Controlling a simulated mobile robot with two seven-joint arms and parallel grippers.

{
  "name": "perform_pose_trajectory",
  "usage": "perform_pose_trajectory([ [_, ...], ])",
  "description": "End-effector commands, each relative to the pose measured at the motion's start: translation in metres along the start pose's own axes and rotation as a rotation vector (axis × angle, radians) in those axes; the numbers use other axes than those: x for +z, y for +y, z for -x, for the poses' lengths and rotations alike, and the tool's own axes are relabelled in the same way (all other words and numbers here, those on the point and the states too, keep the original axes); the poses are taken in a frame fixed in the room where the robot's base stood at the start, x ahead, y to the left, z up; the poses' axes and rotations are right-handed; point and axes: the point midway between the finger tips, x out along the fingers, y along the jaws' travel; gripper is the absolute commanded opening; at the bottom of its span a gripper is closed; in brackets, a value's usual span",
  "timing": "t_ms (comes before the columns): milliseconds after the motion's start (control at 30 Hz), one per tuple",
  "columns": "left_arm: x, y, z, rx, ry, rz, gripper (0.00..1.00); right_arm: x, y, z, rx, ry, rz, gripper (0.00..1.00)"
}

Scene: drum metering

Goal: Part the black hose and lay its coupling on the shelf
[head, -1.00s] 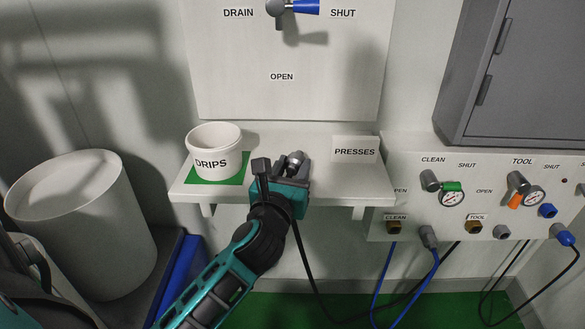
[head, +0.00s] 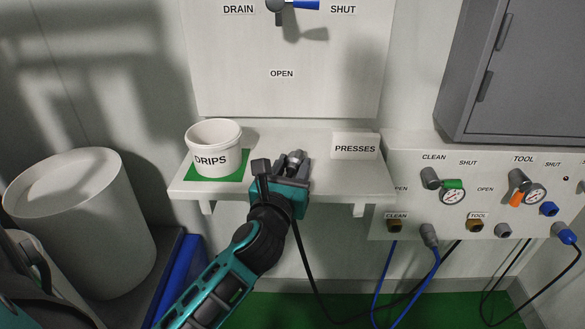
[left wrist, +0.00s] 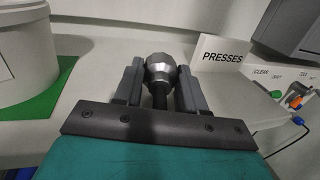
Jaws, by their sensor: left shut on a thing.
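My left gripper (head: 281,170) is over the middle of the white shelf (head: 330,184). In the left wrist view its two dark fingers (left wrist: 159,85) are shut on a grey metal coupling (left wrist: 160,66). The coupling also shows past the fingertips in the head view (head: 295,157). The black hose (head: 305,263) hangs down below the gripper in front of the shelf and curves away towards the right. I cannot tell whether the coupling touches the shelf. My right gripper is not in view.
A white DRIPS tub (head: 214,160) stands on a green mat (head: 190,177) to the left on the shelf. A PRESSES sign (head: 354,147) stands at its right. A valve panel (head: 470,180) with gauges and blue hoses (head: 385,275) is further right. A drum (head: 80,220) stands left.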

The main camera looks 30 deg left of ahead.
Motion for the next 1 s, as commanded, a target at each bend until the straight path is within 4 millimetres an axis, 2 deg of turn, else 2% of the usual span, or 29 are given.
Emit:
perform_pose_trajectory([
  [33,-0.0165,-0.0005,0.0021,0.002,0.034,0.011,0.00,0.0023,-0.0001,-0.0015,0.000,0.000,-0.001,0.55],
  [400,-0.0196,-0.0021,0.0027,0.000,0.037,0.017,0.00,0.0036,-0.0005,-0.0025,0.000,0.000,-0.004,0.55],
  [433,-0.0197,-0.0022,0.0028,0.000,0.038,0.017,0.42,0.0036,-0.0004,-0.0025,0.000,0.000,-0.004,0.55],
  [733,-0.0200,-0.0027,0.0029,-0.001,0.038,0.018,0.70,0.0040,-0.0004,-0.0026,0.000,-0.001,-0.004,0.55],
  [1000,-0.0216,-0.0027,0.0045,0.000,0.042,0.018,0.70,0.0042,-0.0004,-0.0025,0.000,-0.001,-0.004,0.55],
])
